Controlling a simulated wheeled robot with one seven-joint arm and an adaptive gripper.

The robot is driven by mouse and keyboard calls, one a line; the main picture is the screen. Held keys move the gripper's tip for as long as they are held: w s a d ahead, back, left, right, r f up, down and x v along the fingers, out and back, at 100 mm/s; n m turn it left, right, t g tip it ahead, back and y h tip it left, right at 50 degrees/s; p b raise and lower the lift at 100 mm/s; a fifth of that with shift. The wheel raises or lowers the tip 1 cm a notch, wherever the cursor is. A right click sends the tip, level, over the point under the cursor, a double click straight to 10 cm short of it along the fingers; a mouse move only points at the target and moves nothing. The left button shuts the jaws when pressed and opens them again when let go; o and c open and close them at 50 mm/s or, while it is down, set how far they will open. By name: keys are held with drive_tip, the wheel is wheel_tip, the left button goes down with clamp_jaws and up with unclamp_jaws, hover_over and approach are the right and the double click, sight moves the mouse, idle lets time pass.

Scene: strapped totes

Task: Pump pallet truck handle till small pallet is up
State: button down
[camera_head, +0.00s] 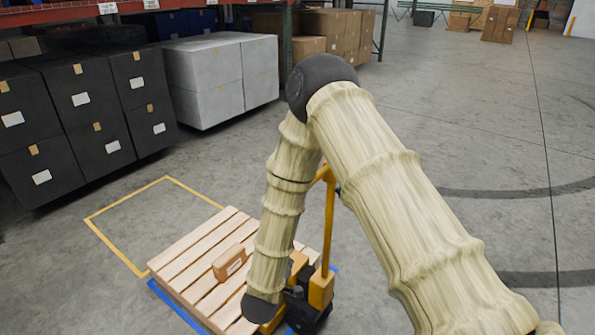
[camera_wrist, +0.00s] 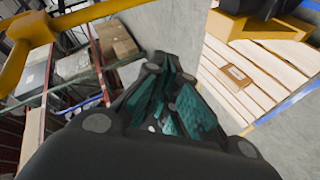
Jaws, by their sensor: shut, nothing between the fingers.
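The small wooden pallet (camera_head: 190,252) lies low at the bottom of the head view with a brown box (camera_head: 229,263) on it. The gap beneath it cannot be judged. The yellow pallet truck (camera_head: 320,289) stands at its right side, partly behind my arm. Its handle (camera_head: 329,225) stands nearly upright, its top partly hidden by my arm. In the wrist view, the handle's yellow loop (camera_wrist: 28,42) is at upper left, and the pallet (camera_wrist: 228,95) is at right. My gripper (camera_wrist: 170,75) is shut and empty, apart from the handle; it is hidden in the head view.
A yellow floor outline (camera_head: 112,245) encloses bare floor left of the pallet. A blue floor line (camera_head: 178,308) runs along the pallet's near edge. Black boxes (camera_head: 95,110) and grey-white boxes (camera_head: 222,80) stand behind. The floor at right (camera_head: 480,130) is clear.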

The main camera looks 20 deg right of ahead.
drive_tip(key=w+a+r+h+p, duration=0.1)
drive_tip(key=w+a+r+h, duration=0.15)
drive_tip(key=r, duration=0.65)
drive_tip(key=w+a+r+g+h+p, duration=0.1)
drive_tip(key=r+h+p, duration=0.15)
drive_tip(key=r, duration=0.55)
drive_tip(key=w+a+r+h, duration=0.1)
drive_tip(key=r+h, duration=0.2)
drive_tip(key=r, duration=0.6)
drive_tip(key=w+d+p, duration=0.3)
drive_tip(key=d+p, duration=0.2)
drive_tip(key=d, duration=0.6)
drive_tip(key=shift+f+n+p, duration=0.2)
drive_tip(key=shift+n+p, duration=0.1)
drive_tip(key=shift+p, duration=0.05)
